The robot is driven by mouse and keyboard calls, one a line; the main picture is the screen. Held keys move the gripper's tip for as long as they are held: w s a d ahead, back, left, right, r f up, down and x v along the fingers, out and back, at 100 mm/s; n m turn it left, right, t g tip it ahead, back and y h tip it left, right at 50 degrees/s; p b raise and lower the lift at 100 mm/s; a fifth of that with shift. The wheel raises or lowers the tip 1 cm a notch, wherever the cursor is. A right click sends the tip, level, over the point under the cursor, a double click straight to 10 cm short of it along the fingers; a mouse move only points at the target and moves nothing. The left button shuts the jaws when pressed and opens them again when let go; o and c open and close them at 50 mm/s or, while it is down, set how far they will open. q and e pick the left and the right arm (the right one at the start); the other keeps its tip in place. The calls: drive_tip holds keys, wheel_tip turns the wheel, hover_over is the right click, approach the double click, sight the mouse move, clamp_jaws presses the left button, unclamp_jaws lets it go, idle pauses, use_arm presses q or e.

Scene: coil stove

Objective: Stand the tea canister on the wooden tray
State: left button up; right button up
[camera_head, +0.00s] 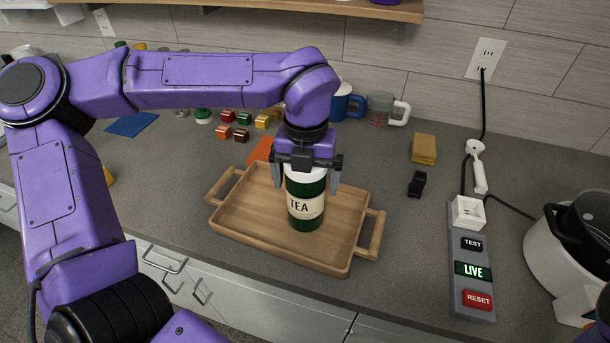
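My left gripper (306,180) points down over the canister from above. Its fingers straddle the lid, one on each side, with a small gap showing at both sides, so it looks open. The canister's top is partly hidden by the gripper. My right gripper is out of view.
Blue and grey mugs (381,109) stand behind the tray, near small coloured blocks (243,118). A yellow sponge-like block (423,149) and a black item (417,184) lie to the right. Farther right are a grey switch panel (471,290) and a white cooker (560,240).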

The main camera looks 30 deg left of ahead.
use_arm(q)
wheel_tip(320, 180, up, 12)
drive_tip(key=shift+r, duration=0.3)
drive_tip(key=shift+s+a, duration=0.1)
